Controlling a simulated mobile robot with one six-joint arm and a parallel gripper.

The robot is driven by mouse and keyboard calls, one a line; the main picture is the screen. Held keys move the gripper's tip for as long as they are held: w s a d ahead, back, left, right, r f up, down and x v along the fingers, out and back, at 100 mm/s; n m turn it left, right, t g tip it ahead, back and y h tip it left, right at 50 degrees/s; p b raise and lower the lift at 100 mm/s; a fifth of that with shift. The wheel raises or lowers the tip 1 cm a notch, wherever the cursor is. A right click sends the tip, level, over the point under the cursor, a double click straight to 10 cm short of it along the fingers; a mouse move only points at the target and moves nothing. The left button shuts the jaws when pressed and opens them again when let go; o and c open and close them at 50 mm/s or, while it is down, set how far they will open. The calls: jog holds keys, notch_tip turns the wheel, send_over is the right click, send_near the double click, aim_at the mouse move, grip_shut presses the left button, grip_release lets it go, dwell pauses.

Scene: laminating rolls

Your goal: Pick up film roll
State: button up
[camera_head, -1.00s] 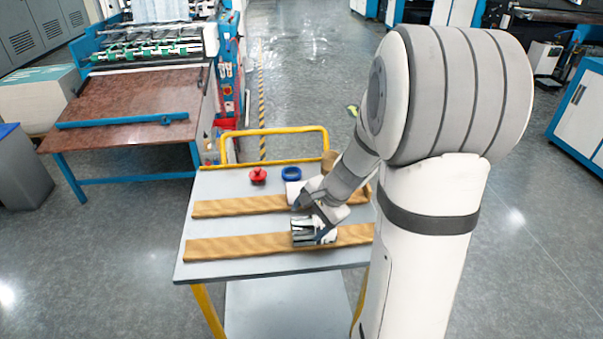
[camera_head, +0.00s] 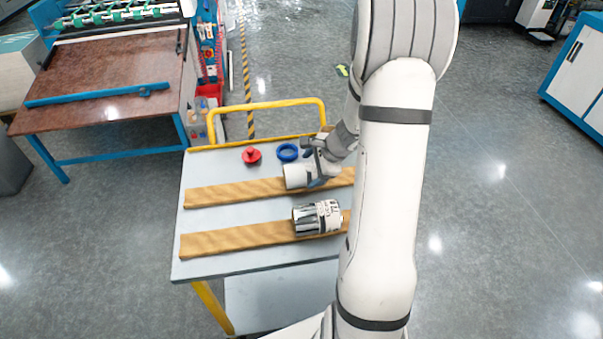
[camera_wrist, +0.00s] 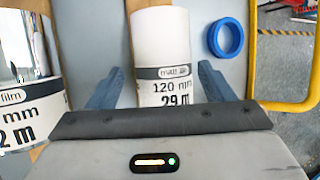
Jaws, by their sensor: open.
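A white film roll (camera_head: 297,176) lies on the far wooden rail of the cart, partly hidden by my gripper. In the wrist view the white roll (camera_wrist: 160,50) carries a label reading "120 mm" and "29 m". My gripper (camera_wrist: 160,85) is open, with one blue finger on each side of the white roll. It also shows in the head view (camera_head: 315,172), at the roll's right side. A silver film roll (camera_head: 317,218) with a printed label lies on the near wooden rail. It also shows at the left of the wrist view (camera_wrist: 22,50).
The grey cart top (camera_head: 215,215) carries two wooden rails (camera_head: 225,238), a red knobbed item (camera_head: 251,156) and a blue ring (camera_head: 288,152). A yellow handle (camera_head: 265,104) rises at the far edge. Bare top lies to the left.

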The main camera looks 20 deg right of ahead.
aim_at(308, 170)
jog(key=x, duration=0.4)
jog(key=shift+w+f, duration=0.3)
jog(key=shift+w, duration=0.05)
jog(key=shift+w+a+f, duration=0.1)
jog(key=shift+a+f, duration=0.05)
jog(key=shift+f, duration=0.1)
jog(key=shift+f, duration=0.1)
jog(key=shift+c, duration=0.3)
jog(key=c, duration=0.7)
